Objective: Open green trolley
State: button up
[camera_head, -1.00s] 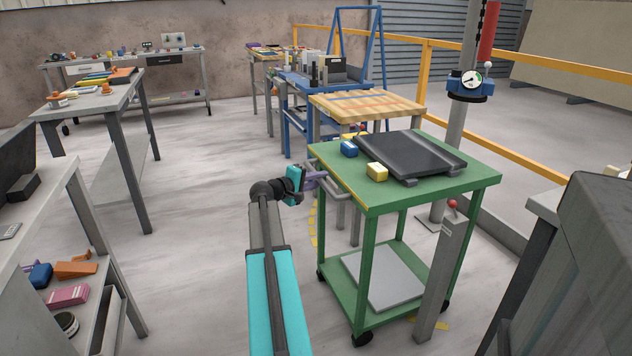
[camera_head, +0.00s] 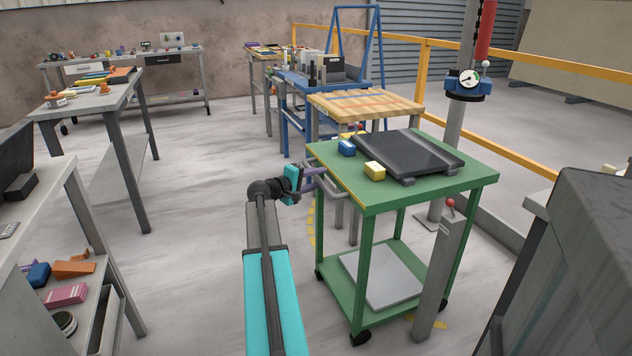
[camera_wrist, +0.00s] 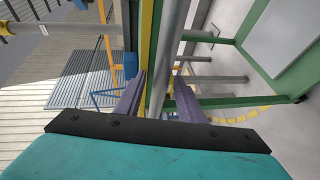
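The green trolley (camera_head: 450,186) stands right of centre in the head view, with a green top, a lower shelf and dark castors. A grey bar handle (camera_head: 332,200) sticks out from its left side; the bar also crosses the wrist view (camera_wrist: 162,98). My gripper (camera_head: 314,179) is at this handle. In the wrist view its two purple fingers (camera_wrist: 161,92) lie on either side of the bar, with a narrow gap showing on each side, so it looks open around the bar. In the head view, finger contact is too small to judge.
On the trolley top are a black tray-like object (camera_head: 408,152), a yellow block (camera_head: 375,170) and a blue block (camera_head: 346,148). A grey post with a red knob (camera_head: 450,203) stands close in front. A wood-topped table (camera_head: 365,103) is behind. Floor to the left is clear.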

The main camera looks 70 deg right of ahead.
jog(key=p+v, duration=0.1)
jog(key=v, duration=1.2)
jog(key=shift+a+p, duration=0.3)
jog(key=shift+w+r, duration=0.15)
jog(key=shift+w, duration=0.05)
